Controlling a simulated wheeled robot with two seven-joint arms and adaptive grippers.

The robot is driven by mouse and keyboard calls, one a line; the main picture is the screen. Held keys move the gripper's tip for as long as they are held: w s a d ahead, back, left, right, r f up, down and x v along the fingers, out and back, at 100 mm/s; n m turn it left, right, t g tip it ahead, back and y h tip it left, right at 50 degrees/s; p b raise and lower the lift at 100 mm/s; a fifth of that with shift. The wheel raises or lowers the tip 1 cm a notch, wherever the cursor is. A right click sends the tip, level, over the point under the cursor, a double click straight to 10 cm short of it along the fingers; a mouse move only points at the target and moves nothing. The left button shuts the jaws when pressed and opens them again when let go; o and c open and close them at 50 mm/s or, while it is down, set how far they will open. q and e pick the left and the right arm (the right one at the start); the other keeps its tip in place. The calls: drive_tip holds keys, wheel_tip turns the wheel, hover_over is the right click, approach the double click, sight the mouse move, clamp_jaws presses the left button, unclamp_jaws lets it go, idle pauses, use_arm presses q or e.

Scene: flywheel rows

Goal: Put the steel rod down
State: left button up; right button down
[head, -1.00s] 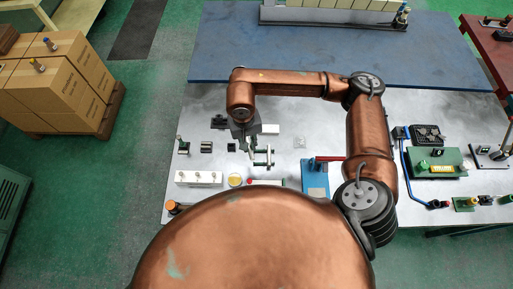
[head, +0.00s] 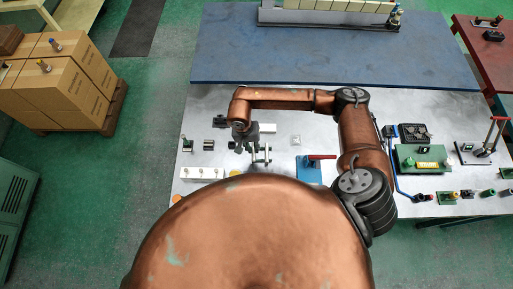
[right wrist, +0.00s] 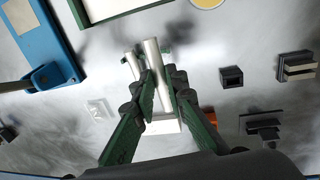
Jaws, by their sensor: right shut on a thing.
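The steel rod (right wrist: 155,62) is a bright cylinder between the fingers of my right gripper (right wrist: 163,88) in the right wrist view. The fingers are shut on it, and its far end sticks out beyond them. A second, similar pale bar (right wrist: 131,66) is close beside it on the left; I cannot tell whether they touch. In the head view, my right gripper (head: 244,148) points down low over the grey table (head: 330,118), just left of a small metal stand (head: 263,154). The rod is too small there to make out clearly. My left gripper is not in view.
A white block with pegs (head: 202,173) and a blue fixture with a red handle (head: 308,170) stand nearby. Small dark blocks (right wrist: 231,77) lie to the right in the wrist view. A green fixture (head: 420,157) is farther right. A blue mat (head: 330,50) has bare room behind.

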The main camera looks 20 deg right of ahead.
drive_tip(key=shift+w+d+f, duration=0.25)
drive_tip(key=shift+d+f, duration=0.2)
drive_tip(key=shift+f, duration=0.1)
drive_tip(key=shift+w+d+f, duration=0.2)
drive_tip(key=shift+d+f, duration=0.25)
drive_tip(key=shift+f, duration=0.1)
drive_tip(key=shift+w+d+f+p, duration=0.15)
drive_tip(key=shift+f+p, duration=0.15)
drive_tip(key=shift+f, duration=0.7)
drive_tip(key=shift+d+f+p, duration=0.15)
drive_tip(key=shift+f+p, duration=0.15)
drive_tip(key=shift+f, duration=0.65)
drive_tip(key=shift+f+b, duration=0.55)
drive_tip(key=shift+b, duration=0.2)
drive_tip(key=c, duration=1.9)
unclamp_jaws()
drive_tip(key=shift+c, duration=0.2)
drive_tip(key=shift+r+p, duration=0.5)
drive_tip(key=shift+p, duration=0.15)
drive_tip(key=r, duration=0.4)
drive_tip(key=a+r+b, duration=0.1)
drive_tip(key=r, duration=0.3)
drive_tip(key=r+b, duration=0.1)
drive_tip(key=r, duration=0.3)
drive_tip(key=shift+w+a, duration=0.35)
drive_tip(key=shift+w, duration=0.05)
